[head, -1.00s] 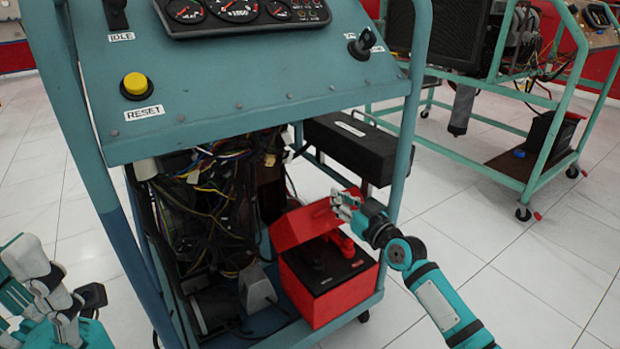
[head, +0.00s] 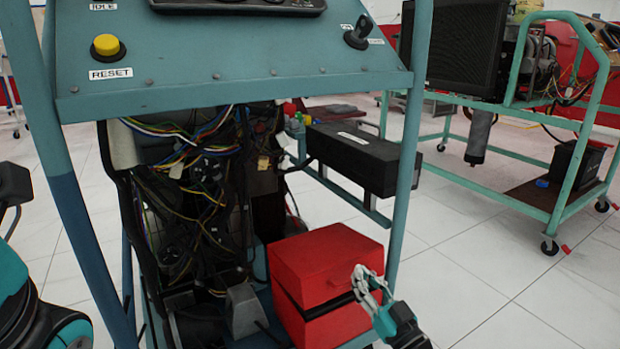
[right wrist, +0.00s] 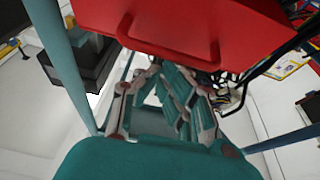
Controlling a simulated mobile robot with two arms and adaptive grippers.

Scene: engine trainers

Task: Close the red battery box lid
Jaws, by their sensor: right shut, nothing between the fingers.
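The red battery box (head: 338,328) stands on the low shelf of the teal engine trainer. Its red lid (head: 322,262) lies over the top and hides the inside. A dark strip shows between lid and box body; I cannot tell whether the lid is fully seated. My right gripper (head: 362,275) is shut and empty at the box's right front, by the lid's edge. In the right wrist view the red lid (right wrist: 240,22) with its handle (right wrist: 172,52) is just beyond the fingers (right wrist: 172,78). Part of my left arm shows at the left edge; its gripper is not clearly visible.
Teal posts (head: 408,130) of the trainer frame rise beside the box. A black box (head: 362,158) sits behind it, and hanging wires (head: 200,170) are to the left. A second trainer (head: 545,205) stands at the right. The white floor between is clear.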

